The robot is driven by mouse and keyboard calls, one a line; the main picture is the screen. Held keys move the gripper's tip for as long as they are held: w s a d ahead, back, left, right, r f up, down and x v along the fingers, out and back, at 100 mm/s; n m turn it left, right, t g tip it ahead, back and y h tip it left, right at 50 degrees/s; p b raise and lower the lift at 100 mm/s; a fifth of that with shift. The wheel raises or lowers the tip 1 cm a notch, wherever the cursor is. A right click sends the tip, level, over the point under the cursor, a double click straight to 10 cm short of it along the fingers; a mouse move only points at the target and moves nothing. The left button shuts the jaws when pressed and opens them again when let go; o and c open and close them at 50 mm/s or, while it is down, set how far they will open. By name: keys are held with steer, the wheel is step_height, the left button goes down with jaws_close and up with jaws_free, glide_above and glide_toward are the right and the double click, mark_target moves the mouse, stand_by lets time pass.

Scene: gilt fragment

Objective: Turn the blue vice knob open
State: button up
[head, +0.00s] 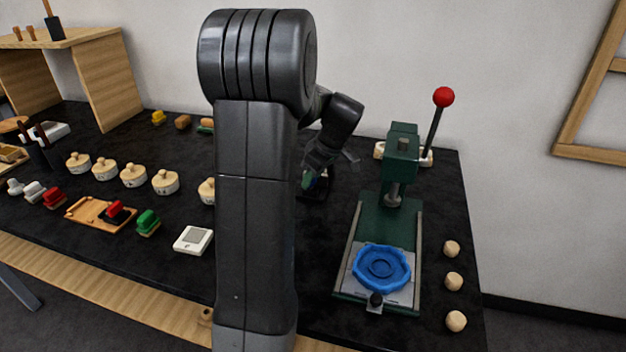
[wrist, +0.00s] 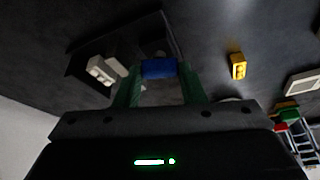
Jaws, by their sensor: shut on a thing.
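My gripper (wrist: 159,72) shows in the wrist view with its two green fingers on either side of the blue vice knob (wrist: 159,67), shut on it. Pale blocks (wrist: 101,70) sit on a dark plate just left of the knob; they look like part of the vice, but this is too dim to be sure. In the head view my gripper (head: 309,179) is small and partly hidden behind my arm, low over a dark base (head: 316,194) on the black table. The knob cannot be made out there, nor how far it is turned.
A green press (head: 403,155) with a red-tipped lever and a blue dish (head: 381,267) stands right of my gripper. Three wooden balls (head: 454,281) lie at the table's right edge. Lidded pots (head: 134,175) and brushes (head: 148,222) stand left. A yellow block (wrist: 238,66) lies near the knob.

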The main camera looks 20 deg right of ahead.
steer(key=shift+n, duration=0.6)
